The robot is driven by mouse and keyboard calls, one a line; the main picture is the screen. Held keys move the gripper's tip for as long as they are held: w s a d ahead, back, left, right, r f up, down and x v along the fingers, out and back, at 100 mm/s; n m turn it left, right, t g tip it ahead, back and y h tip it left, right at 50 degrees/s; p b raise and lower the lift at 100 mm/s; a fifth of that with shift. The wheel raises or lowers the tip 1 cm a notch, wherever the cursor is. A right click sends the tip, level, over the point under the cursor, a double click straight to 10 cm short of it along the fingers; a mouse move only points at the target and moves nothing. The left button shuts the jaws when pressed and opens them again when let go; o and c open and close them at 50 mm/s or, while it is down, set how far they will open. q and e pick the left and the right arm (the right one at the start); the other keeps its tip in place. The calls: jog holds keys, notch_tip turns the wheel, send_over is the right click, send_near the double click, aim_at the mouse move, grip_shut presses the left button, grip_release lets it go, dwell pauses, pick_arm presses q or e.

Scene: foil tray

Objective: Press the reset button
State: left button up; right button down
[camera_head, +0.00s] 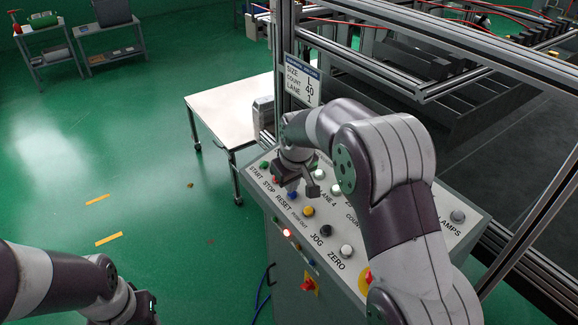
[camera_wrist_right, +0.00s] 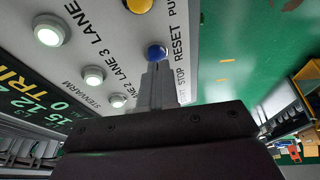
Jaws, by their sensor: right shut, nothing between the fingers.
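The blue reset button (camera_head: 292,196) sits on the sloped control panel (camera_head: 262,192), between the red stop button (camera_head: 276,180) and the yellow button (camera_head: 307,211). In the right wrist view the blue button (camera_wrist_right: 156,51) shows just beyond my fingertips, beside the word RESET. My right gripper (camera_head: 311,192) is over the panel, close to the blue button. In the wrist view my right gripper (camera_wrist_right: 158,68) is shut and empty; I cannot tell whether its tips touch the button. My left gripper (camera_head: 146,304) is at the lower left, away from the panel, its fingers unclear.
A black button (camera_head: 325,230) and a white button (camera_head: 346,251) follow along the panel's front row. Lit white lane buttons (camera_wrist_right: 93,76) lie beside it. A metal frame (camera_head: 283,60) with a size sign (camera_head: 303,80) rises behind. A white table (camera_head: 230,110) stands behind left.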

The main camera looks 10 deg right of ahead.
jog(key=shift+w+d+f, duration=0.1)
jog(key=shift+w+f, duration=0.05)
jog(key=shift+f, duration=0.3)
